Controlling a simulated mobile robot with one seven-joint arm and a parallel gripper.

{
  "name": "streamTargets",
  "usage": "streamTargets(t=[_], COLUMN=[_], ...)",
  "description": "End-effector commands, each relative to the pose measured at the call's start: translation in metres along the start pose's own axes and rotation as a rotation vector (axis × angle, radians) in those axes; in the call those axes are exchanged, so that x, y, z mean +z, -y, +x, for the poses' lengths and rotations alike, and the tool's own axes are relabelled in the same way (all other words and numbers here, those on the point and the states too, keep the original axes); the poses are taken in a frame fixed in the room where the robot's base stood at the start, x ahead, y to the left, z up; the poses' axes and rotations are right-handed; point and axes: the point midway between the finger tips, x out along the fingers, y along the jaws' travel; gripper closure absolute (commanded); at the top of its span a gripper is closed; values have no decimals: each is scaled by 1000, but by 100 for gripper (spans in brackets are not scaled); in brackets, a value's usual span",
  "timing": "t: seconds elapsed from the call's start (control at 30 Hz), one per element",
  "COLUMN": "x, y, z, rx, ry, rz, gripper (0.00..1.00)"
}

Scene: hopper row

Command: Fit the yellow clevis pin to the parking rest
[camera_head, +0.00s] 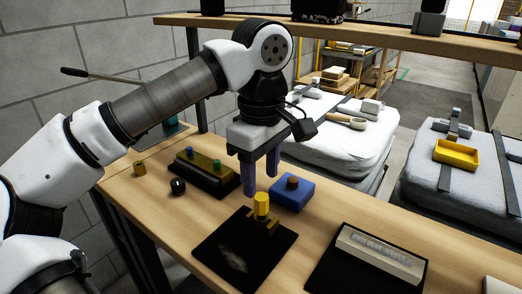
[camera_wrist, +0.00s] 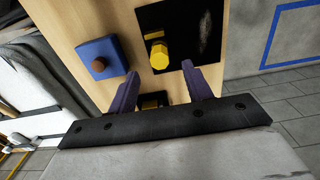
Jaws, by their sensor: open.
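The yellow clevis pin (camera_head: 262,203) looks upright in a small yellow bracket (camera_head: 264,222) on a black mat. In the wrist view the yellow pin (camera_wrist: 160,57) shows its faceted head, a little beyond the fingertips. My gripper (camera_head: 261,186) is open, pointing down, with its purple fingers just above and behind the pin. In the wrist view my fingers (camera_wrist: 159,74) are apart with nothing held between them. I cannot tell for sure which thing is the parking rest. A blue block (camera_head: 292,193) with a brown round piece on top stands right of my gripper.
A black rack (camera_head: 206,175) with green and blue pegs stands behind left. A black ring (camera_head: 178,187) and a small brass cylinder (camera_head: 139,168) lie further left. A labelled grey block (camera_head: 380,252) sits on a black tray at right. A shelf (camera_head: 350,32) spans the back.

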Motion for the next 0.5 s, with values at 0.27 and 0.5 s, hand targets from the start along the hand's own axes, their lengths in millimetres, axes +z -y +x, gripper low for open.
streamTargets(t=[0.27, 0.5], x=[0, 0], y=[0, 0], z=[54, 80], rx=[-1, 1], ry=[2, 2], rz=[1, 1], gripper=[50, 50])
